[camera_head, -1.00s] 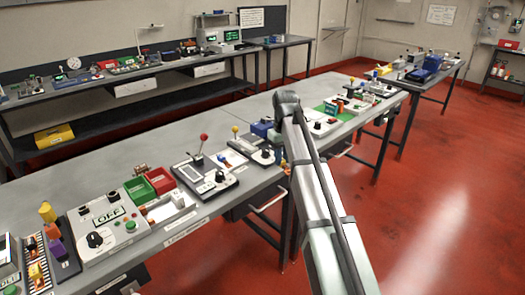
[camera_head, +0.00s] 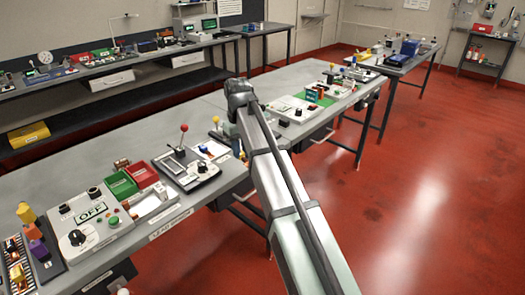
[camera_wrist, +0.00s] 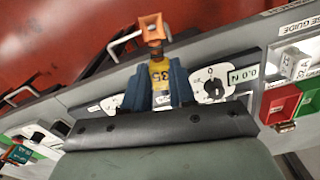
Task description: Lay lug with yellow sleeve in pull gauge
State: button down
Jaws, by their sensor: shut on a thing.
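My gripper (camera_wrist: 160,92) is shut on the lug's yellow sleeve (camera_wrist: 160,74), marked 35, with a blue jaw on each side. An orange end piece (camera_wrist: 152,28) sticks out beyond the jaws in the wrist view. Behind the jaws is a light panel with a round dial and a green 0.0 N display (camera_wrist: 243,74), which looks like the pull gauge. In the head view this seems to be the unit with a screen and a red-knobbed lever (camera_head: 184,168), left of my arm. My jaws and the lug are mostly hidden behind the arm there.
A green tray (camera_head: 121,185) and a red tray (camera_head: 142,173) stand left of the gauge unit. A grey box marked OFF (camera_head: 88,222) is further left. A yellow-knobbed lever (camera_head: 215,119) rises close to my arm. Bare bench top (camera_head: 60,180) lies behind the units.

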jog(key=w+a+n, duration=0.1)
jog(key=w+a, duration=0.2)
jog(key=a, duration=1)
jog(key=w+a+r+n, duration=0.1)
jog(key=w+a, duration=0.3)
jog(key=a, duration=0.9)
jog(key=shift+w+a, duration=0.15)
jog(key=shift+a, duration=0.25)
jog(key=shift+f, duration=0.15)
jog(key=shift+f, duration=4.2)
jog(key=shift+f, duration=0.2)
jog(key=c, duration=0.8)
grip_release()
jog(key=shift+c, duration=0.2)
jog(key=shift+r, duration=0.1)
notch_tip(320, 180, up, 14)
jog(key=shift+f, duration=0.2)
